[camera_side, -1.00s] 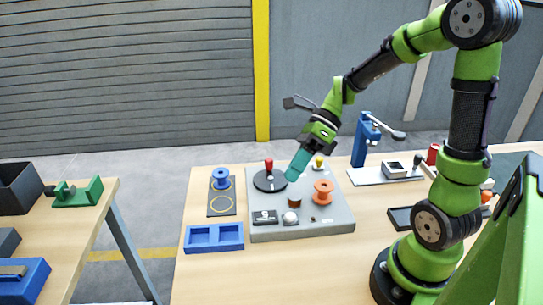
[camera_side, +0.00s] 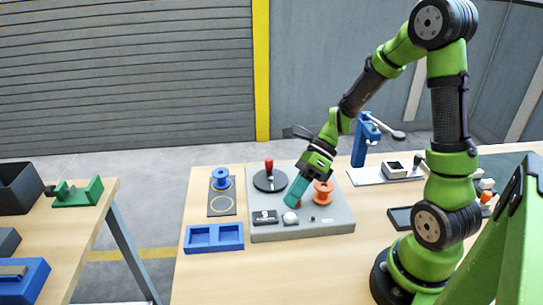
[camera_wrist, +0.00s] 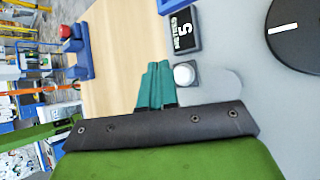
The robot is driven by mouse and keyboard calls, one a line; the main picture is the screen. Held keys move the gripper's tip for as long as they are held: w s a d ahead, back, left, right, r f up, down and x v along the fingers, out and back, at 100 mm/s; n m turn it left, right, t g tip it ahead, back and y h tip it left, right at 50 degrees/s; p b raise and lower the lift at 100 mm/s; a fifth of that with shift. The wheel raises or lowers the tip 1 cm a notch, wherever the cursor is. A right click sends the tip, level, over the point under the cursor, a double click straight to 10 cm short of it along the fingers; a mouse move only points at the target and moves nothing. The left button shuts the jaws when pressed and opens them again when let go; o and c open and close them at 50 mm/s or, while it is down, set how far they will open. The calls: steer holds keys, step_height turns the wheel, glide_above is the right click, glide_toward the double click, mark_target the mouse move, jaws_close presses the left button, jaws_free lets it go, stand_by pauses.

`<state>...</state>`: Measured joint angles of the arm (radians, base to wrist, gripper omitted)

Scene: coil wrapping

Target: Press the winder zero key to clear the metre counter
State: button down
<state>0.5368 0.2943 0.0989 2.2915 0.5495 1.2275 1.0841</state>
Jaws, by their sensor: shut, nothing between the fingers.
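The grey winder panel (camera_side: 335,222) sits on the wooden table. Near its front edge is a white round key (camera_side: 290,218), just right of the black counter display (camera_side: 264,217). In the wrist view the display (camera_wrist: 183,31) shows what looks like a 5 with small lettering, and the white key (camera_wrist: 184,74) is beside it. My gripper (camera_side: 291,203) has its teal fingers shut and empty, pointing down just above and behind the key. In the wrist view the fingertips (camera_wrist: 157,68) lie beside the key; I cannot tell whether they touch it.
A blue spool (camera_side: 221,180) stands on a dark mat to the left. A blue two-pocket tray (camera_side: 214,238) lies in front.

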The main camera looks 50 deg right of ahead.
mark_target(293, 213)
steer(key=shift+f, duration=0.75)
steer(key=shift+f, duration=0.15)
stand_by(1.4)
steer(key=shift+f, duration=0.25)
steer(key=shift+f, duration=0.45)
stand_by(0.7)
steer(key=shift+r, duration=0.9)
steer(key=shift+r, duration=2.5)
